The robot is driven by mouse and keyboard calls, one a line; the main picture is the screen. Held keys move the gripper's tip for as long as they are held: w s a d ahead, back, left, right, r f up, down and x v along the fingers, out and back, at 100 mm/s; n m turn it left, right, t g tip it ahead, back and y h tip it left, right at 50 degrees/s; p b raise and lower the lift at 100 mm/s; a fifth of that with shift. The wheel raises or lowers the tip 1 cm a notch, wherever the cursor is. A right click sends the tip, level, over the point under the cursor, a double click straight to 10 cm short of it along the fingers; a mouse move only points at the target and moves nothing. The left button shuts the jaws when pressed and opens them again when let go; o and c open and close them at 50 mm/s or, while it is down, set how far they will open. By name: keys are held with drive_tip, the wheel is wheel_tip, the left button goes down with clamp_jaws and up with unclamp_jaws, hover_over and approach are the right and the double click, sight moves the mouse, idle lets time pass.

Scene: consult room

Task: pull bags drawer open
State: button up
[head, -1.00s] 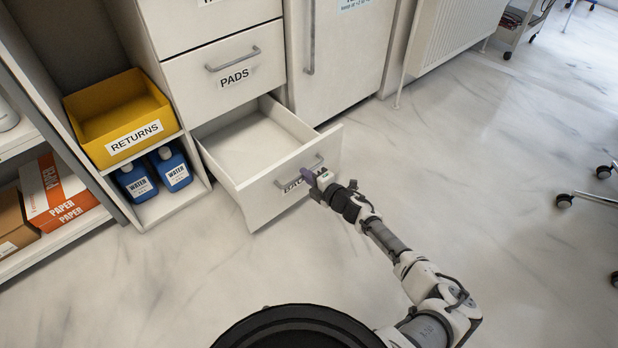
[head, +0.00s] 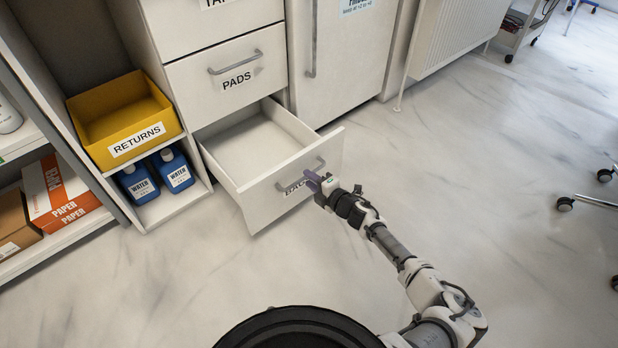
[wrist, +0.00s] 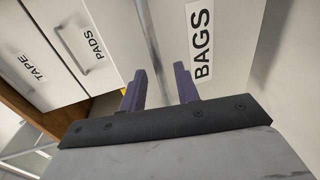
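The bags drawer (head: 265,202) is the lowest drawer of the white cabinet. It stands well open, and its inside looks empty. Its grey handle (head: 285,185) runs across the front above a BAGS label, partly covered by my gripper in the head view. The label shows clearly in the wrist view (wrist: 202,45).
The shut pads drawer (head: 215,88) is above. A yellow returns bin (head: 122,150) and blue water bottles (head: 175,172) are on shelves at the left. A white radiator (head: 450,40) and wheeled chair legs (head: 590,200) are at the right. The floor in front is clear.

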drive_tip(key=p+v, duration=0.4)
drive_tip(key=v, duration=0.6)
drive_tip(key=shift+s+d, duration=0.15)
drive_tip(key=shift+s, duration=0.15)
